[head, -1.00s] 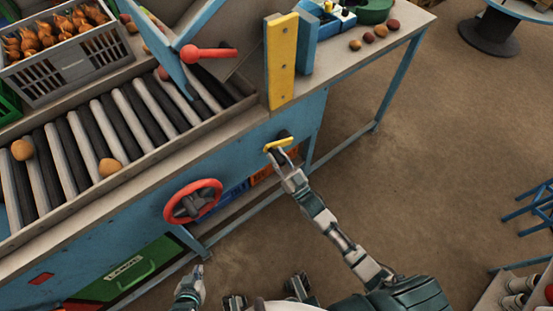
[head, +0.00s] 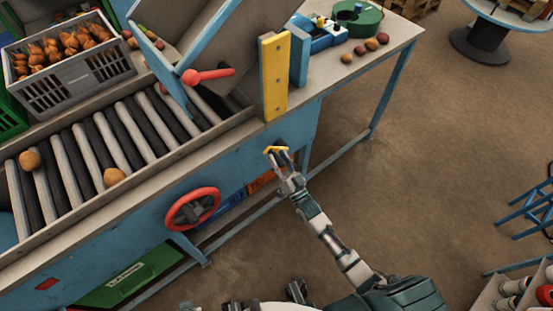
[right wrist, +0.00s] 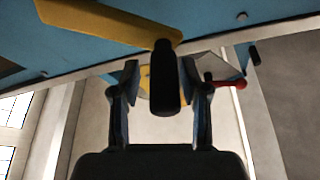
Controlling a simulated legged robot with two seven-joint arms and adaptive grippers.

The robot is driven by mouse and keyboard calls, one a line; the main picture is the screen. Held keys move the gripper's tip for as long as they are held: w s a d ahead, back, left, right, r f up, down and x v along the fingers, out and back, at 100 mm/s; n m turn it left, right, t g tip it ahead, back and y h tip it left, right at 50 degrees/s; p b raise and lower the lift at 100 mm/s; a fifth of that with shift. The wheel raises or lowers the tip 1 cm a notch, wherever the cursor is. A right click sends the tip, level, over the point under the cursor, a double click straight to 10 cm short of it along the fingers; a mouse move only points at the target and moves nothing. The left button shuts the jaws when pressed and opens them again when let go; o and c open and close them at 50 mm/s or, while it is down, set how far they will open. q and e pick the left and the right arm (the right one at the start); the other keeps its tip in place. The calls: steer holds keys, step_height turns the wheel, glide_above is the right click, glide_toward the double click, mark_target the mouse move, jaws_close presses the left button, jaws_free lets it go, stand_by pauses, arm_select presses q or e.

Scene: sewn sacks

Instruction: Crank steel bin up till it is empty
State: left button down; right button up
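The grey steel bin (head: 245,28), with a blue side panel and a red-knobbed lever (head: 208,76), stands tilted at the end of the roller bench. Its inside is mostly hidden. The crank has a yellow arm (head: 275,150) on the blue bench side; it also shows in the right wrist view (right wrist: 105,22). My right gripper (head: 284,162) is at the crank. In the right wrist view its fingers (right wrist: 160,85) stand apart on both sides of the black crank handle (right wrist: 165,80), with a gap at the left finger. Only a bit of my left gripper (head: 187,306) shows at the bottom edge.
A red handwheel (head: 192,208) sits left of the crank. A grey crate of onions (head: 80,75) stands behind the rollers (head: 100,150), which carry two round potatoes. Several potatoes (head: 371,44) lie at the bench's right end.

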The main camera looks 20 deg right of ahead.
arm_select(q)
steer(key=shift+d+r, duration=0.1)
steer(key=shift+d, duration=0.1)
arm_select(e)
steer(key=shift+s+f, duration=0.15)
arm_select(q)
steer(key=shift+a, duration=0.1)
arm_select(e)
steer(key=v, duration=1.1)
steer(key=shift+s+d+f, duration=0.15)
steer(key=shift+s+d, duration=0.05)
steer(key=shift+s, duration=0.1)
stand_by(0.3)
